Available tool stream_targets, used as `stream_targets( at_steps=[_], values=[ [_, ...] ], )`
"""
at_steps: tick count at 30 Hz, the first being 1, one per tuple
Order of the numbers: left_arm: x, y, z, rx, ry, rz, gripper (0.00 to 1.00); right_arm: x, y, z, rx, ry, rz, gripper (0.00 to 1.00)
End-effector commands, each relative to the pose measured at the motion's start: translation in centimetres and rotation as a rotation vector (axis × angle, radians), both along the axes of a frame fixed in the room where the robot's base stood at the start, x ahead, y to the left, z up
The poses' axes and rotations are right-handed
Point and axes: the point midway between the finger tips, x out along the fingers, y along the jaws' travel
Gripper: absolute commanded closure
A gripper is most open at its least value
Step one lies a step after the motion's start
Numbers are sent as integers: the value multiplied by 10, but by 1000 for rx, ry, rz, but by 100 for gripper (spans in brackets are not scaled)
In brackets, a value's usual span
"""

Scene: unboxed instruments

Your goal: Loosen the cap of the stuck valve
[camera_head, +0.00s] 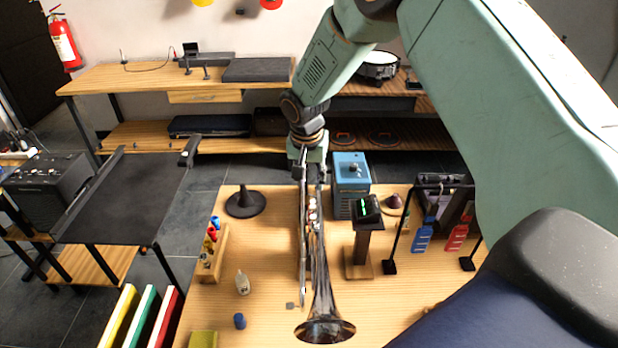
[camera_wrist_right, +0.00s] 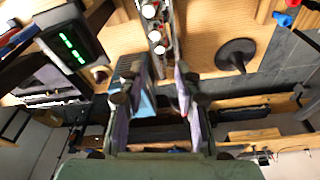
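A silver trumpet (camera_head: 320,285) stands over the wooden table (camera_head: 270,260), its bell low and nearest me in the head view. Its valves (camera_head: 312,210) have pale and red tops. In the right wrist view the white valve caps (camera_wrist_right: 154,36) show close up, just beyond my fingertips; I cannot tell which valve is stuck. My right gripper (camera_head: 311,178) hangs from above at the far end of the trumpet. In its wrist view the right gripper (camera_wrist_right: 163,65) has its two fingers apart, with nothing seen clamped between them. My left gripper is not in view.
A blue box (camera_head: 350,180) and a display on a stand (camera_head: 368,208) stand right of the trumpet. A dark cone (camera_head: 245,202), a peg rack (camera_head: 213,255), a small bottle (camera_head: 242,283) and a blue cylinder (camera_head: 240,321) are left. Bare table lies between them.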

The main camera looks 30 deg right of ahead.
Motion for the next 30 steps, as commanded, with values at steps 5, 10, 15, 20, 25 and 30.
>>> stream_targets(
  at_steps=[5, 10, 15, 20, 25, 30],
  values=[
    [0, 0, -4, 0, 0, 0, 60, 0, 0, -5, 6, -4, -34, 67],
    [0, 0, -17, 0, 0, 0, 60, 2, -1, -19, 6, -5, -31, 67],
    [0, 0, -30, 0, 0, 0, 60, 4, -3, -34, 5, -5, -31, 67],
    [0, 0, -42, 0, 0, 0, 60, 6, -5, -48, 5, -4, -31, 67],
    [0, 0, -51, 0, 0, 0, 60, 8, -7, -61, 5, -4, -30, 67],
    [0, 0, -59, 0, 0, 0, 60, 10, -10, -75, 5, -4, -29, 67]
  ],
)
